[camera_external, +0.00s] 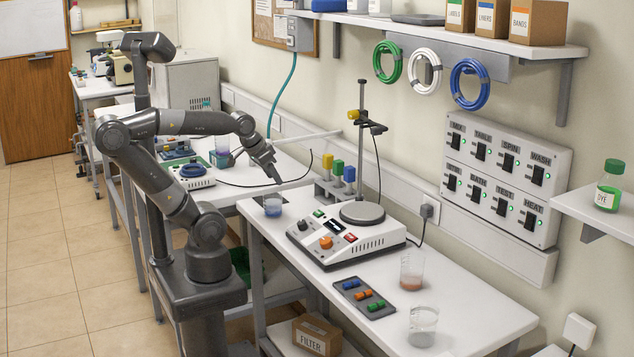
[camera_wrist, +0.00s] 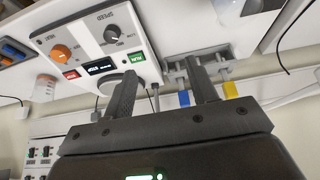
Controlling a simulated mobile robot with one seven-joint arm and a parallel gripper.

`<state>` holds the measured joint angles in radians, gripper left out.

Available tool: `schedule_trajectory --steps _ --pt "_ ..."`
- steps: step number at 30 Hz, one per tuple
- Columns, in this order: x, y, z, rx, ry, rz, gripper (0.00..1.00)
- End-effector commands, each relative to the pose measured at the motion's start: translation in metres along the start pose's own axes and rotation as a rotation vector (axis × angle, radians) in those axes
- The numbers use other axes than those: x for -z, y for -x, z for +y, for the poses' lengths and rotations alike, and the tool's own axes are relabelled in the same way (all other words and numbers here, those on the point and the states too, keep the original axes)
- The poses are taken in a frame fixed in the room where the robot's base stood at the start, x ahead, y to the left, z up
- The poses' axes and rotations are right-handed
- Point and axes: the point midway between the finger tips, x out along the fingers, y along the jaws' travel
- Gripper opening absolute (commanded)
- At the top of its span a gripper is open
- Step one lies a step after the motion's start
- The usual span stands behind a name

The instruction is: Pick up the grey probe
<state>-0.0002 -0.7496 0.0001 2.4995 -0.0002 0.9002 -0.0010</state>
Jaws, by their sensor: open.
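My gripper (camera_external: 274,176) is open and empty above the front bench, left of the hot plate (camera_external: 346,236). In the wrist view my gripper (camera_wrist: 163,80) has both fingers apart, with nothing between them. A small dark grey piece (camera_external: 375,127) with a black cable hangs from the clamp on the upright stand; it may be the grey probe, but I cannot tell. A grey rack (camera_external: 325,190) holds yellow, green and blue handled tools beside my gripper. The rack also shows in the wrist view (camera_wrist: 176,72), behind the fingers, near the hot plate (camera_wrist: 95,45).
A vertical stand (camera_external: 361,150) rises behind the hot plate. Two beakers (camera_external: 411,273) (camera_external: 422,328) and a dark tray (camera_external: 364,299) occupy the bench's near part. A wall switch panel (camera_external: 500,178) is at right.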

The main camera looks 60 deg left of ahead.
Motion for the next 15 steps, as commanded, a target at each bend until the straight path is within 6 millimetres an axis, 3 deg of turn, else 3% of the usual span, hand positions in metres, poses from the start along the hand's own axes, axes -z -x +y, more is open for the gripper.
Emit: schedule_trajectory --steps 4,8,15 --pt "0.014 0.002 -0.006 -0.003 0.08 -0.01 0.53" --pt "0.048 0.007 -0.024 -0.011 0.283 -0.031 0.53" --pt "0.124 0.009 -0.084 -0.016 0.778 -0.07 0.53"
